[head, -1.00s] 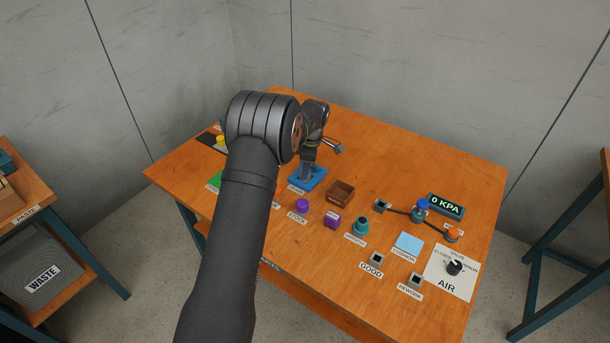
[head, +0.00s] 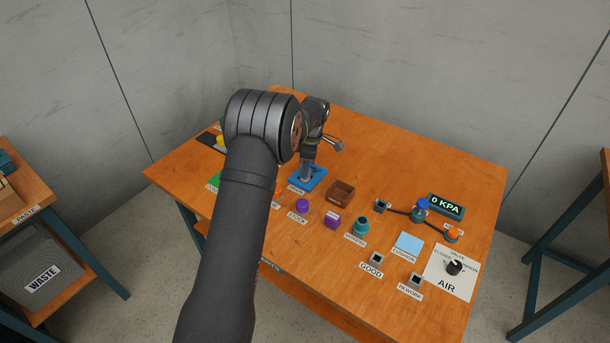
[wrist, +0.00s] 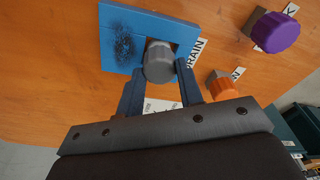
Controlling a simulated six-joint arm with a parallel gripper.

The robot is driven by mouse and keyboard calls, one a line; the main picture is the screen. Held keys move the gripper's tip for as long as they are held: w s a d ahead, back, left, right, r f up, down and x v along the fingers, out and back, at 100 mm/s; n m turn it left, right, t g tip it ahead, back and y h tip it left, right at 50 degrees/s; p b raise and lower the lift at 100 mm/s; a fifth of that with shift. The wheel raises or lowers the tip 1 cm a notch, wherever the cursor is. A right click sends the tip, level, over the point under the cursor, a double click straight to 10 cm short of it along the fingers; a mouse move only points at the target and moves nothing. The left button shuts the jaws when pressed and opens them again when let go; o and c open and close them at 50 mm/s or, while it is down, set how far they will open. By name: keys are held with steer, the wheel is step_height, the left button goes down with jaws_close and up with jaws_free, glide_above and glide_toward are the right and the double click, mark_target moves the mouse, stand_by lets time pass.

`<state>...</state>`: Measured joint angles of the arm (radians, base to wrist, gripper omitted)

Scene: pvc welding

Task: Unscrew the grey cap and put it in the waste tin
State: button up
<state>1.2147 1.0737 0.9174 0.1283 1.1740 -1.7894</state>
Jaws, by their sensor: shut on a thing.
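The grey cap (wrist: 159,62) is a short ribbed cylinder at the edge of the blue block (wrist: 118,38) in the wrist view. My gripper (wrist: 158,78) has its two fingers against either side of the cap and is shut on it. In the head view, my gripper (head: 309,172) points down at the blue block (head: 320,183), and the arm hides the cap there. Whether the cap is still seated on its thread cannot be told. The waste tin (head: 62,249) is the grey container labelled WASTE, low at the left on a separate stand.
An orange cap (wrist: 222,84) is close to my right finger in the wrist view. Floor separates the bench from the waste stand.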

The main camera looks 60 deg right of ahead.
steer(key=shift+r, duration=0.3)
steer(key=shift+r, duration=0.85)
stand_by(0.9)
steer(key=s+r+m+h, duration=0.1)
steer(key=s+r+m, duration=0.4)
steer(key=s+m, duration=0.6)
steer(key=shift+s+a+f+n, duration=0.1)
steer(key=shift+s+f+n, duration=0.3)
steer(key=shift+f, duration=0.45)
steer(key=shift+s+f+n, duration=0.25)
steer(key=shift+s+f, duration=0.2)
steer(key=shift+f, duration=0.4)
steer(key=shift+s+a+f+n, duration=0.1)
steer(key=shift+s+f+n, duration=0.3)
steer(key=shift+f, duration=0.45)
steer(key=o, duration=1.2)
steer(key=shift+r, duration=0.1)
